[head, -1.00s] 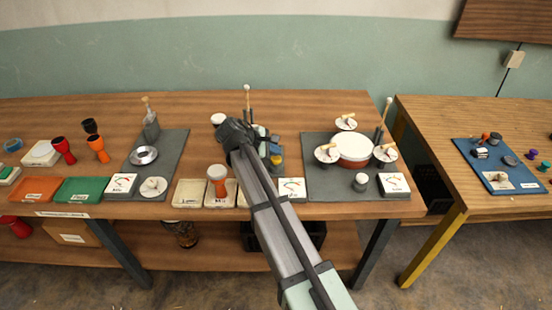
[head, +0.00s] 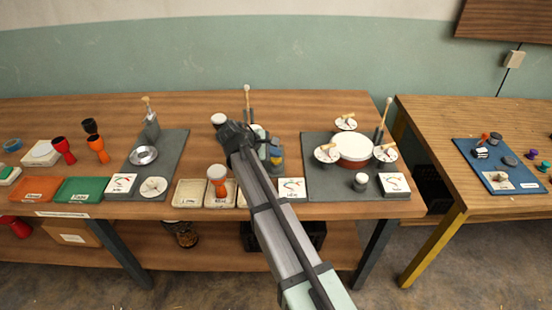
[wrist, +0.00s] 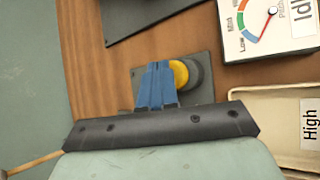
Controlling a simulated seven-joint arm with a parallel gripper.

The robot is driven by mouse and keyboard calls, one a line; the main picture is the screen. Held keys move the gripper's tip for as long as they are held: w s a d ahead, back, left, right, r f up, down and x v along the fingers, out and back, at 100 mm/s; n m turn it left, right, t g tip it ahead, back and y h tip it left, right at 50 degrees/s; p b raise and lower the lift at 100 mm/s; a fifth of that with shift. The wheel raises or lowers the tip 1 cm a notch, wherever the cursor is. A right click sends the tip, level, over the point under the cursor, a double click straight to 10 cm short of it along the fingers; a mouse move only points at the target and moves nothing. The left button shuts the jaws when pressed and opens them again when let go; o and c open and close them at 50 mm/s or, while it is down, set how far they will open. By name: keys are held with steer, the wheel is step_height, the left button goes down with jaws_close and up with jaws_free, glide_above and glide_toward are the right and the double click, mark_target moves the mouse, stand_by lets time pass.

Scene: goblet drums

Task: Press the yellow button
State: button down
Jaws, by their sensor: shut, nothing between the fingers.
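The yellow button (wrist: 180,73) is a round cap on a dark grey round base, set on a grey plate (wrist: 205,92). In the wrist view my gripper (wrist: 160,66) has its blue fingers together and empty. The fingertips overlap the button's left edge in that view; I cannot tell whether they touch it. In the head view the yellow button (head: 277,161) is a small yellow patch by my gripper (head: 275,152), partly hidden by my arm.
A gauge card (wrist: 265,25) and a cream tray (wrist: 285,115) marked High lie right of the button in the wrist view. A white-topped drum (head: 355,147) stands on a grey mat to the right. Small goblet drums (head: 98,147) stand at left.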

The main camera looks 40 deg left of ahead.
mark_target(275, 159)
steer(key=shift+f, duration=0.8)
stand_by(0.8)
steer(key=shift+r, duration=1.45)
steer(key=shift+r, duration=0.1)
steer(key=shift+r, duration=2.4)
steer(key=shift+w, duration=0.15)
